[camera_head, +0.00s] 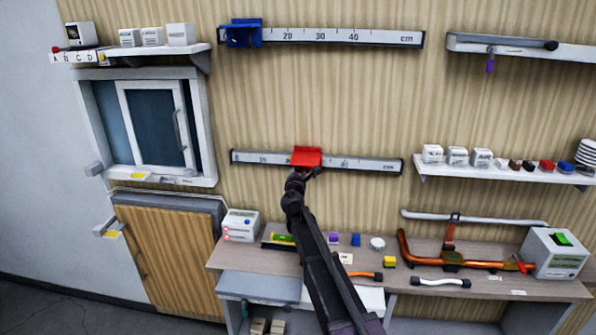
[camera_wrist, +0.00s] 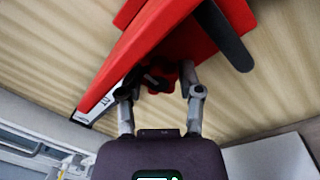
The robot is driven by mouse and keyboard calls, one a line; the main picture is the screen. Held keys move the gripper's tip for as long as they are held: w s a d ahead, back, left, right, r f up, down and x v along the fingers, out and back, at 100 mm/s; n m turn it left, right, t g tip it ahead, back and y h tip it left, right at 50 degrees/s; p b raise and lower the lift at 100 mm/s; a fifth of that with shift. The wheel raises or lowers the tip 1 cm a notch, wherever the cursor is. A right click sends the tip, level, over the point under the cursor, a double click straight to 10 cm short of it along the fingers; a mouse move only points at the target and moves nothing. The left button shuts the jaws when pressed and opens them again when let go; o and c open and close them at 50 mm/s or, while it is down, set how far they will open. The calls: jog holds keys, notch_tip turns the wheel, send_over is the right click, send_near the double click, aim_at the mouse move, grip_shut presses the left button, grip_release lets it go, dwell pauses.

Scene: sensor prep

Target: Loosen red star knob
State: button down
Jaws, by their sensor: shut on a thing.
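My gripper (camera_wrist: 160,88) is shut on the red star knob, with one finger at each side. In the head view my gripper (camera_head: 303,176) is just below the slider, and the knob is hidden there.
A blue slider (camera_head: 243,34) is on the upper ruler. A shelf (camera_head: 480,174) with small blocks is at right. The workbench (camera_head: 400,284) below holds a copper pipe (camera_head: 412,257), loose blocks and devices. A sliding window (camera_head: 155,120) is at left. The wall around the lower ruler is clear.

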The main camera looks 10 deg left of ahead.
dwell(0.3)
jog(key=shift+c, duration=1.3)
grip_release()
jog(key=shift+s, duration=0.1)
